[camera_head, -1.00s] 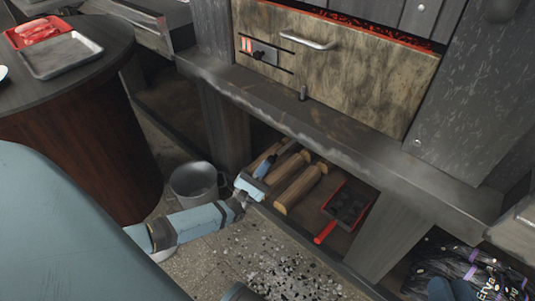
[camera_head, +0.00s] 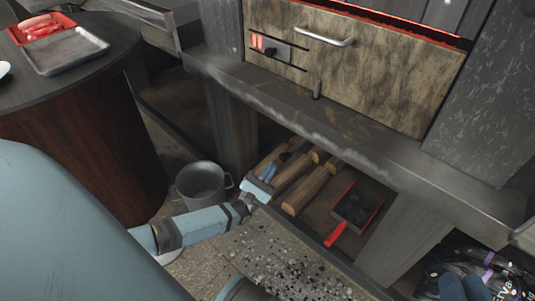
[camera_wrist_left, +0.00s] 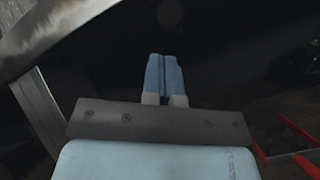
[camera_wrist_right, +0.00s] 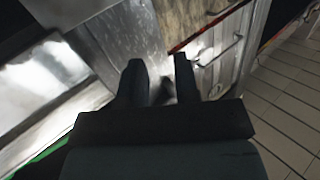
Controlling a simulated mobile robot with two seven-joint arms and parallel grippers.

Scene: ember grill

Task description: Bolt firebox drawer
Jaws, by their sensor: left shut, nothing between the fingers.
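The firebox drawer (camera_head: 385,82) has a stained, light front with a metal handle (camera_head: 324,37). A small plate with a dark knob (camera_head: 271,50) and orange-red marks sits at the front's left; I cannot tell whether its bolt is engaged. A thin red glowing line shows above the front. My left gripper (camera_head: 266,174) is low, below the ledge, beside the logs and well away from the drawer. In the left wrist view its fingers (camera_wrist_left: 164,76) are together and empty. My right gripper (camera_wrist_right: 158,80) has its dark fingers apart, with nothing between them; the drawer's wooden front partly shows beyond.
Logs (camera_head: 305,190) and a red-handled scoop of coals (camera_head: 357,205) lie on the lower shelf. A grey bucket (camera_head: 200,181) stands left. A round table (camera_head: 85,110) holds trays.

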